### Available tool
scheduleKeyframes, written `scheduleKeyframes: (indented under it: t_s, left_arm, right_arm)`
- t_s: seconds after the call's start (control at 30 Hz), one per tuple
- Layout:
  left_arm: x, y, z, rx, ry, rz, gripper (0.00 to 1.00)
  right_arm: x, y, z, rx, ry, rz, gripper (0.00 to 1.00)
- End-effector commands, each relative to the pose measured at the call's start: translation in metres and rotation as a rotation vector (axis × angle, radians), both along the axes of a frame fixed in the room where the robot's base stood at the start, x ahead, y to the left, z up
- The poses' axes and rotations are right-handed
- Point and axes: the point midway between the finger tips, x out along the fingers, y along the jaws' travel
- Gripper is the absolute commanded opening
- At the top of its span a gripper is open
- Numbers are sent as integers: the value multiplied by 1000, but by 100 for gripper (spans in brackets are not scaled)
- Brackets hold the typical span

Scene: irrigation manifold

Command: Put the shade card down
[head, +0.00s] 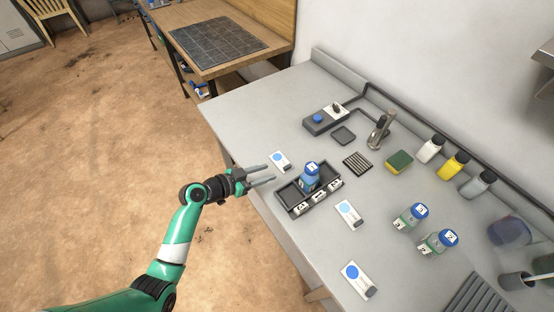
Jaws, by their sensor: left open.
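My left gripper (270,174) is open and empty, at the left edge of the grey bench. Just beyond its fingertips a white card with a blue dot (280,161) lies flat on the bench. A second such card (348,213) lies right of the dark tray, and a third (357,280) lies nearer the bench's front. I cannot tell which one is the shade card. The dark tray (284,195) has labelled compartments; a blue-lidded jar (310,176) stands in it. My right gripper is not in view.
Two blue-lidded jars (411,216) (438,242) stand on the right. A green-yellow sponge (399,162), several bottles (453,165), a black ribbed pad (357,164) and a grey control box (326,119) sit towards the back. Bare bench (250,115) lies at the far left.

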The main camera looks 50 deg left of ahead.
Motion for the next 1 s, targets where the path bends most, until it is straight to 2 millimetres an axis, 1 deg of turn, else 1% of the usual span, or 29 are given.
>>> scheduleKeyframes:
  t_s: [0.03,0.1,0.2,0.37,0.67,0.73,0.77,0.83,0.87,0.9,0.97,1.0]
  left_arm:
    - [-9,1,14,-3,3,4,45]
    - [-17,3,15,-3,2,2,45]
    - [-26,4,16,-2,1,2,45]
    - [-32,5,14,0,-1,0,45]
    - [-32,5,13,0,-1,0,45]
    - [-29,5,16,5,-6,-1,45]
    - [-26,5,21,13,-12,-3,45]
    - [-10,4,46,46,-43,-8,45]
    - [-1,3,63,65,-65,-10,45]
    - [14,0,91,97,-103,-12,45]
    - [38,-11,145,142,-181,-11,45]
    - [52,-21,188,170,-246,-5,45]
  right_arm:
    - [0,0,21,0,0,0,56]
    - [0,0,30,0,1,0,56]
    - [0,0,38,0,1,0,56]
    - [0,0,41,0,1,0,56]
    - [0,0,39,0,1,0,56]
    - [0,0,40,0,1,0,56]
    - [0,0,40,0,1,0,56]
    - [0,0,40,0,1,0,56]
    - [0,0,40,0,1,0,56]
    - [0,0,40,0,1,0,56]
    - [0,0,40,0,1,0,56]
    - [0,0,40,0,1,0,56]
